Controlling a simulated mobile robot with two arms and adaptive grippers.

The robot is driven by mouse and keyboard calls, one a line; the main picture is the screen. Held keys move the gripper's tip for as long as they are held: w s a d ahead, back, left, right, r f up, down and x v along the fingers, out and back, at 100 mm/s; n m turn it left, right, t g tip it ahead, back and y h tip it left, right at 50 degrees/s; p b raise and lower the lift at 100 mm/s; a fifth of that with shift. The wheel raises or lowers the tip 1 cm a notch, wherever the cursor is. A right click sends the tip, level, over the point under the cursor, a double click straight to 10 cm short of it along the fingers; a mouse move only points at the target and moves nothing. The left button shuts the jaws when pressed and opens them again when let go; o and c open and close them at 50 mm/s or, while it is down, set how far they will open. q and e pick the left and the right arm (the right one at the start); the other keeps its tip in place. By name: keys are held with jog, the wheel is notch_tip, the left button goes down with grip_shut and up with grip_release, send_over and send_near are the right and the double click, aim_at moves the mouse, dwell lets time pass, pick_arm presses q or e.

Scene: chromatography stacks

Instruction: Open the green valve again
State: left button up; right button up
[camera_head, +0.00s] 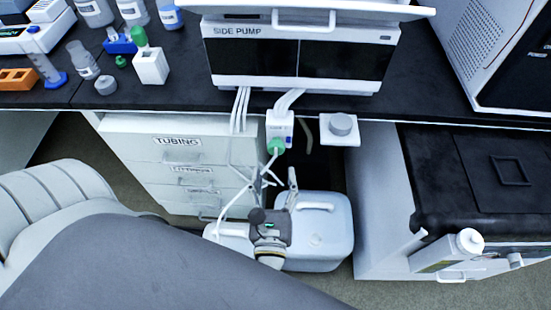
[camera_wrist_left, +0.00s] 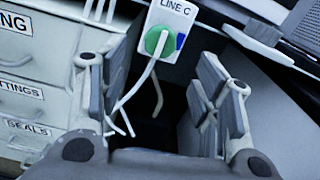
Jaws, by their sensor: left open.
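The green valve (camera_head: 276,146) is a round green knob on a small white box below the bench edge. In the left wrist view the valve (camera_wrist_left: 157,41) sits under the label "LINE C" (camera_wrist_left: 175,8), with a blue mark beside it. A white tube hangs down across the knob. My left gripper (camera_head: 272,187) is below the valve in the head view. In the left wrist view my left gripper (camera_wrist_left: 153,85) has its fingers wide apart and nothing between them touching, with the valve ahead, beyond the fingertips. My right gripper does not show.
A drawer cabinet labelled "TUBING" (camera_head: 120,128) stands left of the valve. White tubes (camera_head: 240,112) hang from the side pump (camera_head: 300,62). A white canister (camera_head: 325,235) stands below, and a small shelf with a grey knob (camera_head: 341,124) is on the right.

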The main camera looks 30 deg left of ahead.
pick_arm(q)
jog(key=shift+v, duration=2.3)
